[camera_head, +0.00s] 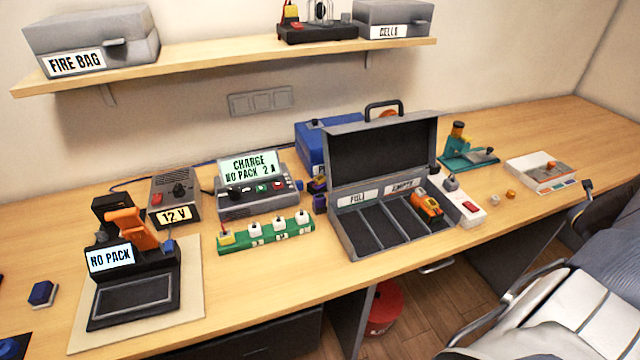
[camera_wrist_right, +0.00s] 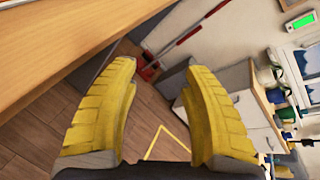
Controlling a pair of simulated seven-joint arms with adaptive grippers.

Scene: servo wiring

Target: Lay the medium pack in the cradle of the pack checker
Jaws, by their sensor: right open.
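The pack checker (camera_head: 135,285) stands on a pale mat at the left of the bench; its screen reads "NO PACK". Its dark cradle (camera_head: 134,297) looks empty. An orange and dark pack-like item (camera_head: 427,207) lies at the right of the open case, under the "EMPTY" label. Small dark purple and yellow items (camera_head: 318,190) stand left of the case. I cannot tell which, if any, is the medium pack. My right gripper (camera_wrist_right: 163,75) shows in the right wrist view, yellow fingers apart, nothing between them, with floor beyond. My left gripper is not in view.
The open grey case (camera_head: 385,150) takes the bench's middle. Behind the checker are a 12 V supply (camera_head: 174,197) and a charger (camera_head: 256,190); a green strip (camera_head: 265,236) lies in front. A white switched strip (camera_head: 464,203) stands beside the case. A shelf (camera_head: 230,57) overhangs the back.

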